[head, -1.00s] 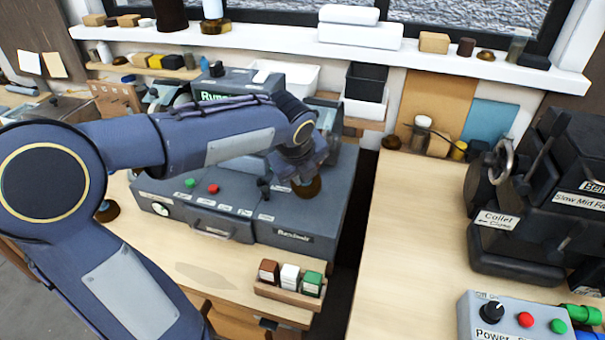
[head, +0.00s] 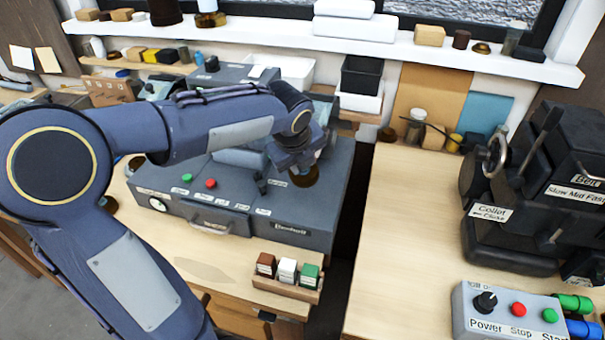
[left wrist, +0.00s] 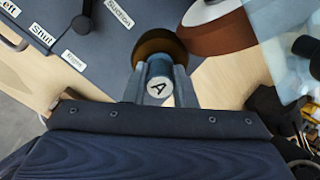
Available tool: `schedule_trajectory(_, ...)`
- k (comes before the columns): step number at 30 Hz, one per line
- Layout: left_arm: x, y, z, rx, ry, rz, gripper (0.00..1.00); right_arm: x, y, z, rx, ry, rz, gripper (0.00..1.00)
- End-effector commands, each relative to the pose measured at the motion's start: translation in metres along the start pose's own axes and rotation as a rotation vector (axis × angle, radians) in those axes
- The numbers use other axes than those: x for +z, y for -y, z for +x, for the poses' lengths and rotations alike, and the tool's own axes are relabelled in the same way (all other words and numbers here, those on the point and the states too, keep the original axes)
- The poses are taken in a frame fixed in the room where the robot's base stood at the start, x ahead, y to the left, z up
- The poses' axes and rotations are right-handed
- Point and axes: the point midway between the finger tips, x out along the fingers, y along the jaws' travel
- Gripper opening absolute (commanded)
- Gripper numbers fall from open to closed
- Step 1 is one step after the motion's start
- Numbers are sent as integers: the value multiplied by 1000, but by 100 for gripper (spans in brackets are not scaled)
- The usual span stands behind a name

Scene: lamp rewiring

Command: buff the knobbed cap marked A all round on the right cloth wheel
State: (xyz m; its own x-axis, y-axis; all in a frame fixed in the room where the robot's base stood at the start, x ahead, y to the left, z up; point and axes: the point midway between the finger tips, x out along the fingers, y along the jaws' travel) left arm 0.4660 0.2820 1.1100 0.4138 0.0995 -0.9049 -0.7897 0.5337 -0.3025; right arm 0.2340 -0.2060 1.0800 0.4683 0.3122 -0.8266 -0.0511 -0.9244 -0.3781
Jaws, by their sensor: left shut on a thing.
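My left gripper (head: 300,160) is over the right part of the grey buffing machine (head: 230,207). In the left wrist view its fingers (left wrist: 160,72) are shut on the knob of the knobbed cap (left wrist: 158,42). The letter A shows on the knob's pale end, and the cap's brown rounded part points away from me. The cap also shows below the gripper in the head view (head: 306,176). A brown cloth wheel (left wrist: 215,38) with a pale centre is right beside the cap; I cannot tell whether they touch. In the head view my arm hides most of the wheel area. My right gripper is out of view.
A clear guard (left wrist: 288,28) stands close on the wheel's right in the left wrist view. A wooden tray (head: 288,289) with brown, white and green blocks sits before the machine. A dark gap separates this bench from the right bench (head: 395,250), which bears a black machine (head: 535,190).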

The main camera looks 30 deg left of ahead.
Motion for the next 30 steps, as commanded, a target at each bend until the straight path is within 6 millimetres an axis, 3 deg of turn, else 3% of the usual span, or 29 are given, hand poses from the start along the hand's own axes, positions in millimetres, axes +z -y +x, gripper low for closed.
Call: schedule_trajectory(30, 0, 4, -1, -4, 3, 2, 0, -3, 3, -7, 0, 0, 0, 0)
